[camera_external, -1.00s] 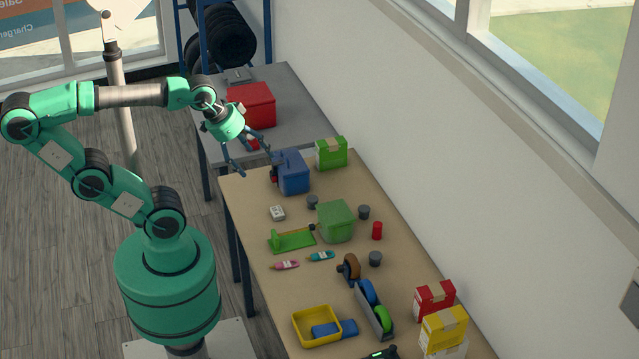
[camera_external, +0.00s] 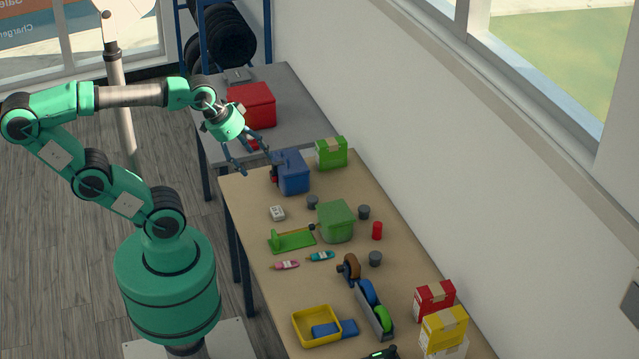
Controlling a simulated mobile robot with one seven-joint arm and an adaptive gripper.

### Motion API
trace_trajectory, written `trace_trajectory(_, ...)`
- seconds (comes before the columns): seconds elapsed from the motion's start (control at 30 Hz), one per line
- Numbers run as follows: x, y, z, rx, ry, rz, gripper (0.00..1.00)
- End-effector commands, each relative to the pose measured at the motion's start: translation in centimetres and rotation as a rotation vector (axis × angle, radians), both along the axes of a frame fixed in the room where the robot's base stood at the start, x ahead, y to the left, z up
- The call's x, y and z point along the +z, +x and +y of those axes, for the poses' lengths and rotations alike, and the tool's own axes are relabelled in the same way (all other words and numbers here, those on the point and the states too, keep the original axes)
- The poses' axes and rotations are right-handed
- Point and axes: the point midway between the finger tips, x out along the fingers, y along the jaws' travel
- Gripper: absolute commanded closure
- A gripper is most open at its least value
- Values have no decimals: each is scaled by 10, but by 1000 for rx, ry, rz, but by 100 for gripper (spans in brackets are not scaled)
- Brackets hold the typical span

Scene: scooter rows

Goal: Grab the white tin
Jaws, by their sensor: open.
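Small dark grey tins stand at the middle (camera_external: 313,202), further right (camera_external: 364,212) and nearer the front (camera_external: 375,258). A red tin (camera_external: 377,230) stands upright beside them. My gripper (camera_external: 250,160) is open, its fingers spread and pointing down, just left of the blue box at the wooden table's far end. I see nothing between the fingers.
A red box (camera_external: 251,105) sits on the grey table. A wall runs along the right.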

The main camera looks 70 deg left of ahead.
Motion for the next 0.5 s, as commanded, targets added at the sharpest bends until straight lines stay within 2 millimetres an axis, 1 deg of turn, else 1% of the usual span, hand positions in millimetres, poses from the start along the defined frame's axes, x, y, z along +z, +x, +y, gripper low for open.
trace_trajectory(0.27,-1,2,1,1,2,3,30)
trace_trajectory(0.37,-5,7,5,3,5,12,30)
trace_trajectory(0.5,-20,22,17,7,17,43,30)
